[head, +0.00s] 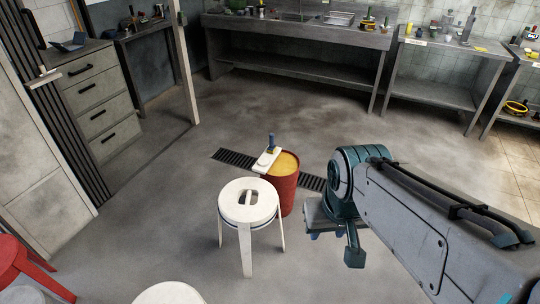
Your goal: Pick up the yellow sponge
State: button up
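A small flat yellow piece (481,49) lies on the top of the metal table (455,50) at the back right. It may be the yellow sponge, but it is too small to be sure. My gripper (335,245) hangs from my arm at the right of the middle, pointing down over the bare floor. It is well apart from the metal table. Its fingers are partly hidden by the wrist, and I cannot tell how far apart they are. No object shows in it.
A white stool (249,203) and a red barrel (284,190) with a board and a bottle on top stand left of my gripper. A red stool (18,262) is at lower left. A long counter (300,32) lines the back.

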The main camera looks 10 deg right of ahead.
aim_at(272, 147)
jog(key=z, duration=0.55)
jog(key=k, duration=0.7)
jog(key=z, duration=0.9)
jog(key=k, duration=0.55)
jog(key=z, duration=0.45)
jog(key=i, duration=1.6)
jog(key=u, duration=0.3)
jog(key=i, duration=1.65)
jog(key=u, duration=0.35)
jog(key=i, duration=1.6)
jog(key=u, duration=0.7)
jog(key=i, duration=1.5)
jog(key=u, duration=1.65)
jog(key=i, duration=0.8)
jog(key=u, duration=0.9)
